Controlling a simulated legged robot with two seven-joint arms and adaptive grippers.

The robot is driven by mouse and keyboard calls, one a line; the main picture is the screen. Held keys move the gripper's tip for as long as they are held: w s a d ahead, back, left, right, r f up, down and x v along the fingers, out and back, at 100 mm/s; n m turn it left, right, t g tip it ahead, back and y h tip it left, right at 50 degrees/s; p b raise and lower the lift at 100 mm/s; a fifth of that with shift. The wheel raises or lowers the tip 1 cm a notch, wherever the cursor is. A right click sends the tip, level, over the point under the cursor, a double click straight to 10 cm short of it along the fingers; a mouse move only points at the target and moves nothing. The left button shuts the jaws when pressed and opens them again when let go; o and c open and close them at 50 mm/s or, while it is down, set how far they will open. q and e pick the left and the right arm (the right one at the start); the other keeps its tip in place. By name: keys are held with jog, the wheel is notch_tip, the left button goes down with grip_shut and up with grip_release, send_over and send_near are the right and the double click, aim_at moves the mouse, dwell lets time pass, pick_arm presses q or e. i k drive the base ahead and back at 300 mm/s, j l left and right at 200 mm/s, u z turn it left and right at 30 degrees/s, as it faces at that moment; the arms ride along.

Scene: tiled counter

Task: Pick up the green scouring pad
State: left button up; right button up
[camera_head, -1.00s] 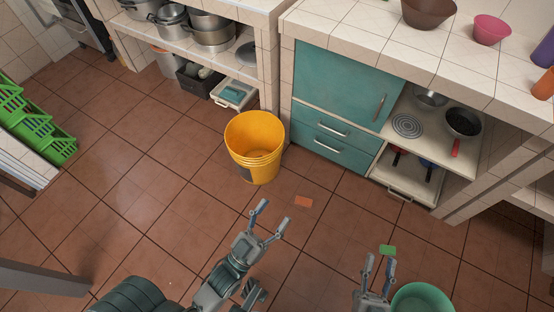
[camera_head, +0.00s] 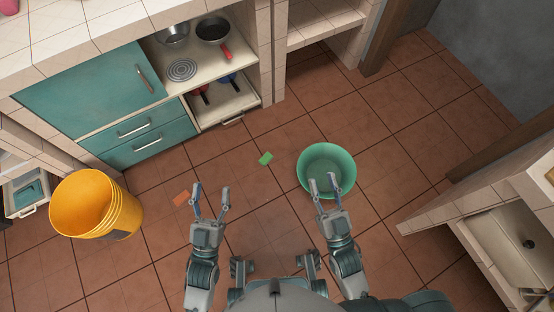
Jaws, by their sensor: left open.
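The green scouring pad (camera_head: 265,158) lies flat on the brown tiled floor, ahead of my two grippers and left of the green basin. My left gripper (camera_head: 211,190) is open and empty, to the left of the pad and nearer to me, with its fingers pointing away from me. My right gripper (camera_head: 324,184) appears over the green basin (camera_head: 343,158), its fingers spread apart with nothing seen between them. Neither gripper touches the pad.
A yellow bucket (camera_head: 88,203) stands at the left, and an orange pad (camera_head: 181,198) lies beside my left gripper. A tiled counter with teal doors (camera_head: 92,92) runs along the back left. A tiled unit (camera_head: 478,222) stands at the right. Floor around the green pad is clear.

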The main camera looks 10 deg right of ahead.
aim_at(268, 157)
jog(key=i+j+z, duration=0.2)
jog(key=i+z, duration=0.3)
jog(key=i+j+z, duration=0.25)
jog(key=j+z, duration=0.25)
jog(key=i+j+z, duration=0.3)
jog(key=z, duration=0.15)
